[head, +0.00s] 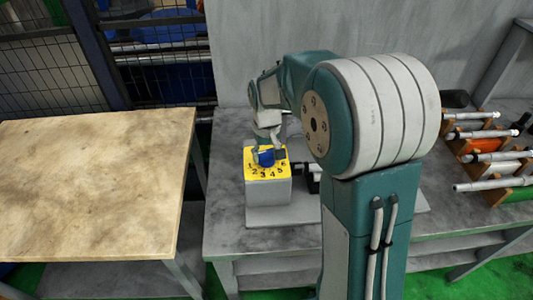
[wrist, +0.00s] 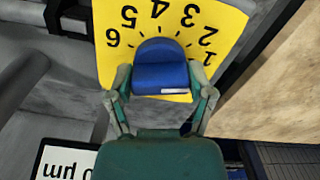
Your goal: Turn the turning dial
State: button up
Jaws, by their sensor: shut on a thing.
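The turning dial (head: 265,158) is a blue knob on a yellow plate (head: 281,170) with black numbers, on top of a grey box (head: 268,191) on the workbench. In the wrist view the blue dial (wrist: 160,68) shows in the middle of the yellow plate (wrist: 112,68), with the numbers 1 to 6 upside down in an arc beyond it. My gripper (wrist: 160,82) is shut on the dial, with one finger at each side of it. In the head view my gripper (head: 266,153) reaches down onto the dial from behind. The dial's far side is partly hidden by the fingers.
The grey workbench (head: 225,235) carries the box. A rack of metal cylinders (head: 490,150) stands at the right. A wooden table (head: 90,180) is at the left. A grey wall (head: 240,60) and a mesh fence (head: 45,75) stand behind. My arm hides the bench's middle.

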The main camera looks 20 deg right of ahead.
jog(key=n, duration=0.5)
jog(key=shift+s+f, duration=0.2)
jog(key=shift+f, duration=0.1)
jog(key=n, duration=0.6)
jog(key=shift+n, duration=0.3)
jog(key=o, duration=1.1)
jog(key=shift+w, duration=0.15)
jog(key=shift+d+r, duration=0.1)
